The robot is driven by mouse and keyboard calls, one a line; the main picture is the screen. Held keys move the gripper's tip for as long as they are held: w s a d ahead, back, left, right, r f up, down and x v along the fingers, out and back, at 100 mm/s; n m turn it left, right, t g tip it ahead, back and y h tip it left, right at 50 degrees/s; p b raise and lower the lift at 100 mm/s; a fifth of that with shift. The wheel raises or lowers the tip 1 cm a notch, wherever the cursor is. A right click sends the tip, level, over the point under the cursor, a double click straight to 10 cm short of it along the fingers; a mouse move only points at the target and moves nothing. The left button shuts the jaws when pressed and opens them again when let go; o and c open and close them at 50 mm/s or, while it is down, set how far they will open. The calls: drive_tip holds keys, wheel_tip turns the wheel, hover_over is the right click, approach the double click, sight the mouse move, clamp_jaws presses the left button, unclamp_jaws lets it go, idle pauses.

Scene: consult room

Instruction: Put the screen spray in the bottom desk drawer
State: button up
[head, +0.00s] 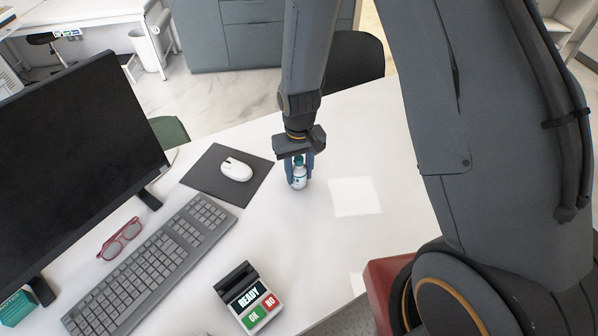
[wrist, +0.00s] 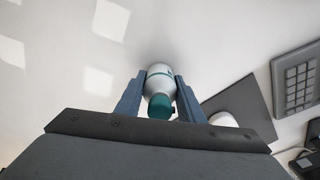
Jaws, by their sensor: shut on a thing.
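The screen spray (head: 299,175) is a small white bottle with a teal cap, on or just above the white desk (head: 355,140) in the head view. My gripper (head: 299,168) points down and is shut on the bottle, one finger on each side. In the wrist view the screen spray (wrist: 160,84) sits between the two blue fingers of my gripper (wrist: 160,92), its teal cap toward the camera. I cannot tell whether its base touches the desk. The bottom desk drawer is not visible in either view.
A white mouse (head: 236,169) lies on a dark mat (head: 215,190) left of the bottle. A keyboard (head: 150,265), red glasses (head: 120,238), a monitor (head: 75,150) and a card terminal (head: 248,298) stand further left and nearer. The desk right of the bottle is clear. A dark chair (head: 355,60) is behind.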

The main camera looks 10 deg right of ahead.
drive_tip(key=shift+f, duration=0.15)
drive_tip(key=o, duration=1.2)
drive_tip(key=shift+o, duration=0.2)
